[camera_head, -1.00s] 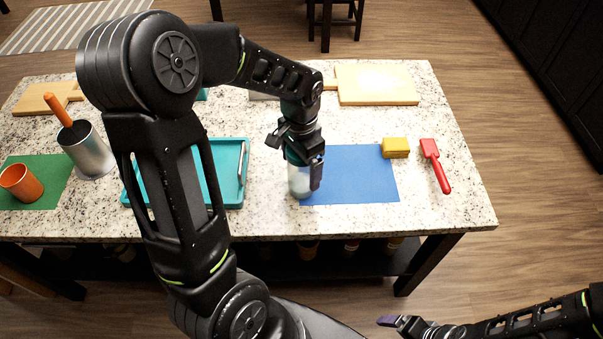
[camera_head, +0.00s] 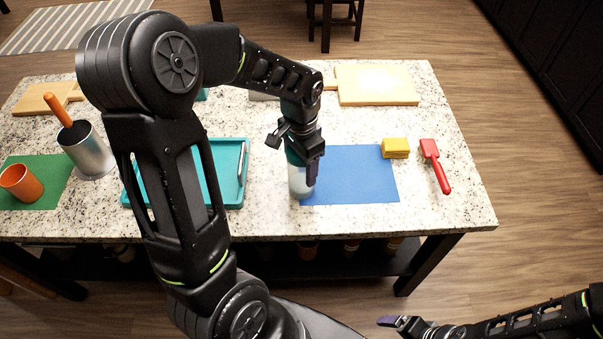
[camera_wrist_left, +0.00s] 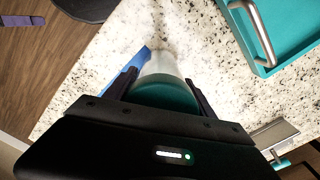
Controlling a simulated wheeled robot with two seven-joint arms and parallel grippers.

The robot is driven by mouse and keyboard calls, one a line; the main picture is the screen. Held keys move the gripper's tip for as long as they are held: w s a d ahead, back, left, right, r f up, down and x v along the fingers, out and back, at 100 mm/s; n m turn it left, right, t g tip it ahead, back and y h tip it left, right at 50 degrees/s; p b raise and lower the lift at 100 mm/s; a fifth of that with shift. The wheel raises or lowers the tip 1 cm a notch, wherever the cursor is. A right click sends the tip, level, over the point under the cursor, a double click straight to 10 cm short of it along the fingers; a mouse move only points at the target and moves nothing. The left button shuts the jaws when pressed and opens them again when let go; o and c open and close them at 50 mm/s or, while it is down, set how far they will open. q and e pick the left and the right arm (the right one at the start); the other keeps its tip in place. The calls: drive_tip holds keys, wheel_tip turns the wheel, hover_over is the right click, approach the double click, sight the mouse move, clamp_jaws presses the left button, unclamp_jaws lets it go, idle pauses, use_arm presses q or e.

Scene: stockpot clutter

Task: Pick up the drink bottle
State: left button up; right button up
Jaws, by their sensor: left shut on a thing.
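The drink bottle (camera_head: 299,182) has a pale, whitish lower body and a teal upper part. It stands upright at the left edge of the blue mat (camera_head: 358,176). My left gripper (camera_head: 303,165) reaches down over it from above and is shut on its upper part. In the left wrist view the bottle's teal part (camera_wrist_left: 163,92) sits between the two dark fingers, with the pale body beyond. The fingers hide part of the bottle in the head view. My right gripper (camera_head: 393,322) is at the lower right, away from the counter; its jaw opening is unclear.
A teal tray (camera_head: 237,204) lies left of the bottle. A yellow sponge (camera_head: 395,148) and a red brush (camera_head: 437,168) are on the right. A metal pot (camera_head: 93,158) and orange cup (camera_head: 21,183) stand far left. A cutting board (camera_head: 376,84) lies at the back.

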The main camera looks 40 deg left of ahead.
use_arm(q)
drive_tip(key=shift+r, duration=5.05)
drive_tip(key=shift+c, duration=0.3)
